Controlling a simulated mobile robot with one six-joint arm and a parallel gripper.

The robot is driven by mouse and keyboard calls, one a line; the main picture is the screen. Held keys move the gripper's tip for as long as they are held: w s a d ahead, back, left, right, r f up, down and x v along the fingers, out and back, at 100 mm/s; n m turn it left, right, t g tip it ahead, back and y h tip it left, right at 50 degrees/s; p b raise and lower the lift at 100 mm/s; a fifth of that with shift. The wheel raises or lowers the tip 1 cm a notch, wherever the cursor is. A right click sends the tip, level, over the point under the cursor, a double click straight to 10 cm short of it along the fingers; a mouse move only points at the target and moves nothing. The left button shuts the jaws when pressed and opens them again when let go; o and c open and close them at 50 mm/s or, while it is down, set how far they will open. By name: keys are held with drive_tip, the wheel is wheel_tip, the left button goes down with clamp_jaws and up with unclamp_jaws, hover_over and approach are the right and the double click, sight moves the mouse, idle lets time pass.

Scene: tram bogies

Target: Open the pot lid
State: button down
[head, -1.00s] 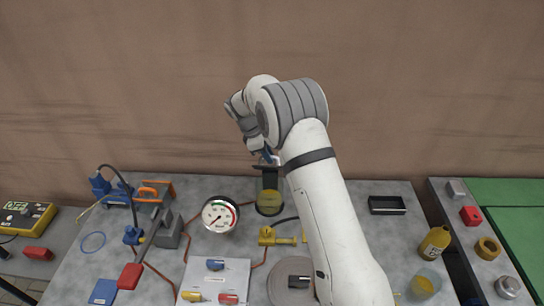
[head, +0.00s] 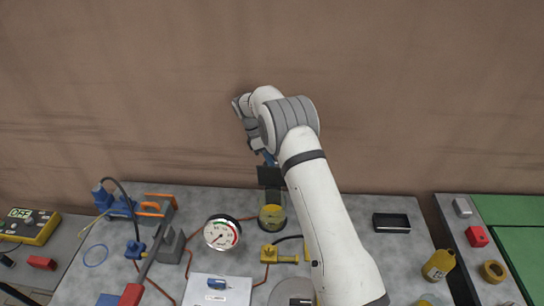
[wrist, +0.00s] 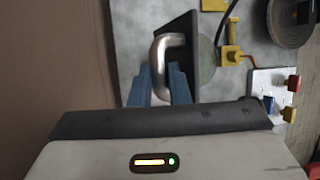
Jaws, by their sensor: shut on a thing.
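The pot (head: 272,218) stands on the grey bench with yellowish contents visible, and its mouth is uncovered. Its dark lid (head: 269,176) is tipped up steeply at the pot's far side. The lid (wrist: 186,32) also shows in the wrist view, beside the round pot mouth (wrist: 207,62). A curved metal handle (wrist: 158,52) is on the lid. My gripper (wrist: 160,78), with blue fingers, is shut on this handle. In the head view my gripper (head: 268,158) is just above the lid, partly hidden by my arm.
A dial gauge (head: 222,233) stands left of the pot. A yellow valve (head: 280,253) is in front of it. A black tray (head: 391,223) and yellow bottle (head: 438,265) are to the right. A brown wall rises behind the bench.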

drive_tip(key=shift+w+a, duration=0.1)
drive_tip(key=shift+a, duration=0.1)
drive_tip(key=c, duration=1.4)
unclamp_jaws()
drive_tip(key=shift+d+f, duration=0.1)
drive_tip(key=shift+d, duration=0.05)
drive_tip(key=shift+o, duration=0.2)
drive_tip(key=shift+d, duration=0.1)
wheel_tip(320, 180, up, 10)
drive_tip(key=b, duration=0.2)
drive_tip(key=shift+b, duration=0.4)
